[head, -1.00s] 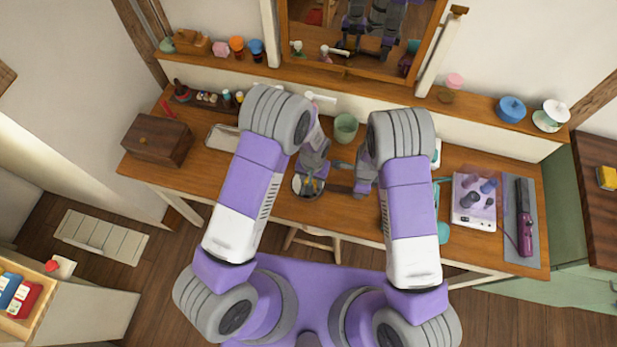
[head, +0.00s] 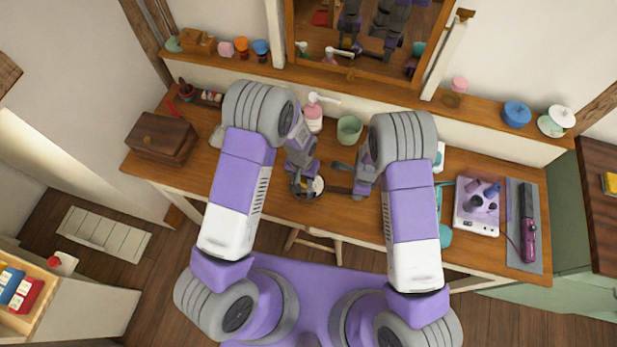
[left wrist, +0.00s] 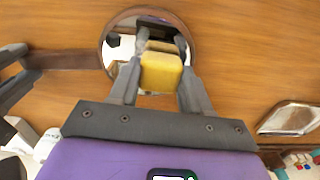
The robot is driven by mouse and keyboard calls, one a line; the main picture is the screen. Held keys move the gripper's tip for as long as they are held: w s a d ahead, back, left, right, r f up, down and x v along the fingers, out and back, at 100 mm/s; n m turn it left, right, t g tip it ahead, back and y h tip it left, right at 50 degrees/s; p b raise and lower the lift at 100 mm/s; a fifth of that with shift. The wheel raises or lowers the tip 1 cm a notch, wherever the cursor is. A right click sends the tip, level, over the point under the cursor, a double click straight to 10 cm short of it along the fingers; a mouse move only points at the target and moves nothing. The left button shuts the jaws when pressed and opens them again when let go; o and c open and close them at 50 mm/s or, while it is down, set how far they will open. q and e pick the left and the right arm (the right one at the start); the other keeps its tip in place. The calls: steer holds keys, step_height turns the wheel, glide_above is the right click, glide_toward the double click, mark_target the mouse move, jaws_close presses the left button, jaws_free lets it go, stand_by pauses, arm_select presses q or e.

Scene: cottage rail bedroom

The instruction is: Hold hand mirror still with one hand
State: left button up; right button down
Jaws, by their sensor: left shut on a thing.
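The hand mirror (head: 318,186) lies on the wooden dressing table, its round glass partly covered by my left gripper (head: 304,186). In the left wrist view its brown rim (left wrist: 186,45) and handle (left wrist: 70,57) show, the handle pointing left. My left gripper (left wrist: 160,80) is shut on a yellow block (left wrist: 161,72) over the glass, which reflects them. I cannot tell whether the block touches the glass. My right gripper (head: 358,188) is at the handle's end. Its dark fingers show at the left edge of the left wrist view, but their grip on the handle is unclear.
A pink pump bottle (head: 314,117) and a green cup (head: 349,129) stand behind the grippers. A wooden box (head: 162,138) is at the left. A white case (head: 478,206) and a purple styling tool (head: 527,228) lie at the right. A metal tray (left wrist: 290,118) shows in the left wrist view.

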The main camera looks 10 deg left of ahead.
arm_select(q)
steer(key=shift+a, duration=0.85)
steer(key=shift+r, duration=2.95)
steer(key=shift+r, duration=1.5)
